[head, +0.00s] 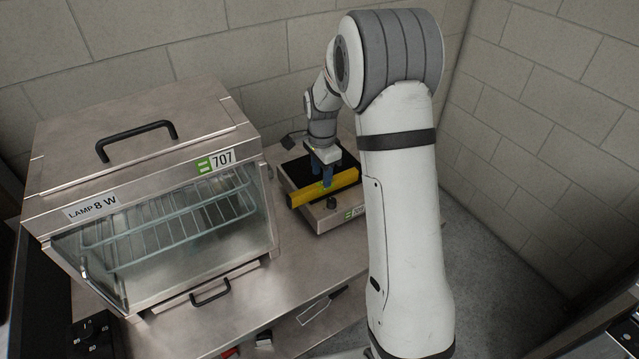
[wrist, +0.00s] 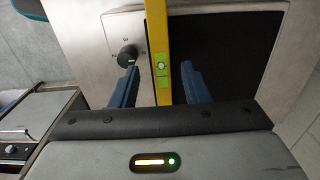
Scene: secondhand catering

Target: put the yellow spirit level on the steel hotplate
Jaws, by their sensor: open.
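The yellow spirit level (head: 343,182) lies across the steel hotplate (head: 322,216), along the front edge of its black top. In the wrist view the level (wrist: 158,40) runs up the picture, between the dark plate and the steel strip of the hotplate (wrist: 114,22) with the black knob. My gripper (head: 322,177) is at the level. In the wrist view my gripper's blue fingers (wrist: 153,84) stand apart, one on each side of the level, with a gap on both sides. The level's underside is hidden.
A steel display cabinet (head: 150,200) with wire shelves and a glass front stands left of the hotplate on the steel table (head: 280,285). A black object (head: 95,338) sits at the lower left. Block walls close off the back and right.

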